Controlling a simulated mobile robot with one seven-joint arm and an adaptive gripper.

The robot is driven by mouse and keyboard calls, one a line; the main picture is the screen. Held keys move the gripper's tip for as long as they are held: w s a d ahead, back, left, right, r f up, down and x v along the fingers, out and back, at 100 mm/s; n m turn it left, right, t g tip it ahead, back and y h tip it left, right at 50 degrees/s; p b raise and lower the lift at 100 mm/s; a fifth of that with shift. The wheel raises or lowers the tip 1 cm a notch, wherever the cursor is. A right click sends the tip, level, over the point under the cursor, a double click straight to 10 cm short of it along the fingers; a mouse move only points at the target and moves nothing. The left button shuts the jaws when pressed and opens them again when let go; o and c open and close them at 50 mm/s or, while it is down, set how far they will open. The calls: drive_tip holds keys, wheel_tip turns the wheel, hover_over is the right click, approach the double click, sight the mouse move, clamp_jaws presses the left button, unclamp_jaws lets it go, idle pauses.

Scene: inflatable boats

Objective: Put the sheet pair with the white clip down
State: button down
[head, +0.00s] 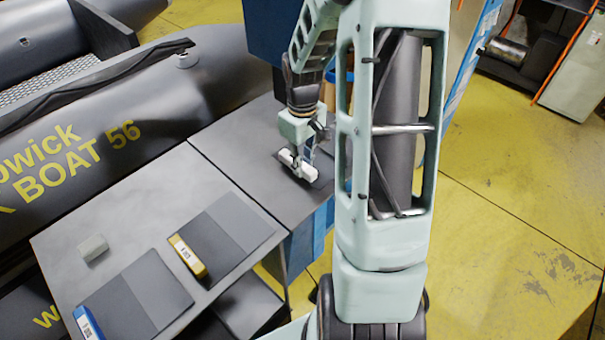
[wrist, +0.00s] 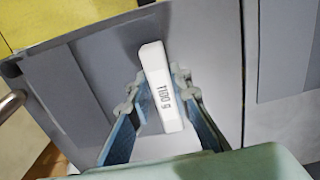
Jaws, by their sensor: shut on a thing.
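The white clip (head: 304,172) is at my gripper (head: 298,163), over the dark grey far tabletop in the head view. In the wrist view, the white clip (wrist: 162,85) with dark printing lies between the two fingers of my gripper (wrist: 158,92), which is shut on it. Grey sheet surface (wrist: 85,65) spreads around and behind the clip in the wrist view. In the head view the arm and gripper hide most of this sheet pair, and I cannot tell whether it rests fully on the tabletop.
On the near table (head: 130,195) lie a sheet pair with a yellow clip (head: 187,257), one with a blue clip (head: 88,323), and a small grey block (head: 93,248). A grey inflatable boat (head: 130,110) stands along the left. Yellow floor (head: 510,230) is open at right.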

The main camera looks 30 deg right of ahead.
wheel_tip(320, 180, down, 4)
drive_tip(key=shift+w+r+b, duration=0.1)
drive_tip(key=shift+r+b, duration=0.15)
drive_tip(key=shift+b, duration=0.85)
drive_tip(key=c, duration=1.8)
unclamp_jaws()
drive_tip(key=shift+o, duration=0.2)
wheel_tip(320, 180, up, 12)
drive_tip(key=shift+r, duration=0.1)
